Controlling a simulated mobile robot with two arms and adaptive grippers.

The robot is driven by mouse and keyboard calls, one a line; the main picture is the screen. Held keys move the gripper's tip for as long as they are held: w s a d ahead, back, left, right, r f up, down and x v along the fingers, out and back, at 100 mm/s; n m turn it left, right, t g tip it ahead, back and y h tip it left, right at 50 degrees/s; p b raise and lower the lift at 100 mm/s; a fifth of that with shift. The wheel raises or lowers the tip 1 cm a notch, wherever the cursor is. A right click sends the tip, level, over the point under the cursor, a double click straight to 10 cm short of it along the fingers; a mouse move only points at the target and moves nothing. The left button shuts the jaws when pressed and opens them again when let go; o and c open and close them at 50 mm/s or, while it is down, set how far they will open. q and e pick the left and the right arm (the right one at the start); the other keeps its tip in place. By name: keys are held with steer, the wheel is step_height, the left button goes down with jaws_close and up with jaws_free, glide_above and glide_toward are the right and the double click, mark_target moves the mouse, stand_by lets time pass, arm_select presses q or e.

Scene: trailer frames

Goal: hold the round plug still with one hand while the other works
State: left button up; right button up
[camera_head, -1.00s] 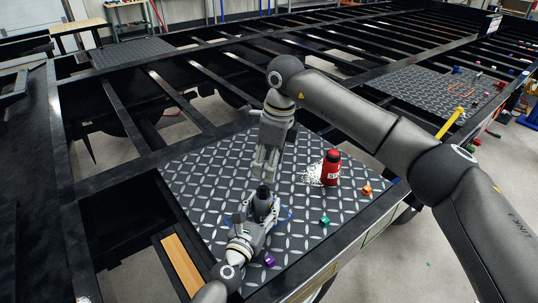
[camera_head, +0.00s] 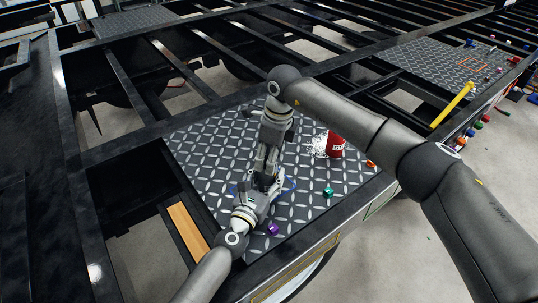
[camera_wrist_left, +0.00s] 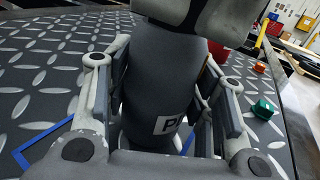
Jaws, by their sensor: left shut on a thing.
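The round plug (camera_wrist_left: 158,88) is a dark grey cylinder with a white label that starts with "P". It stands between the fingers of my left gripper (camera_head: 262,187), which is shut on its sides, as the left wrist view shows. In the head view the plug is mostly hidden by the two grippers. My right gripper (camera_head: 268,163) points down from above, right over the plug. Its dark parts show at the top of the left wrist view, by the plug's upper end. Its fingertips are hidden, so I cannot tell whether they are open or touch the plug.
A green piece (camera_head: 328,192), an orange piece (camera_head: 371,163) and a purple piece (camera_head: 273,229) lie near the front edge. A blue outline (camera_head: 291,184) surrounds the work spot. Open frame gaps border the plate.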

steer(key=c, duration=0.8)
steer(key=shift+o, duration=0.2)
steer(key=m, duration=0.3)
steer(key=m+t, duration=0.1)
steer(key=m, duration=0.3)
steer(key=shift+m+h, duration=0.3)
steer(key=shift+h, duration=0.1)
steer(key=m+h, duration=0.1)
steer(key=m, duration=0.5)
steer(key=shift+w+d+m, duration=0.1)
steer(key=shift+w+m, duration=0.05)
steer(key=shift+m, duration=0.25)
steer(key=o, duration=1)
steer(key=shift+o, duration=0.2)
steer(key=shift+r, duration=0.1)
step_height(320, 180, up, 12)
steer(key=s, duration=0.2)
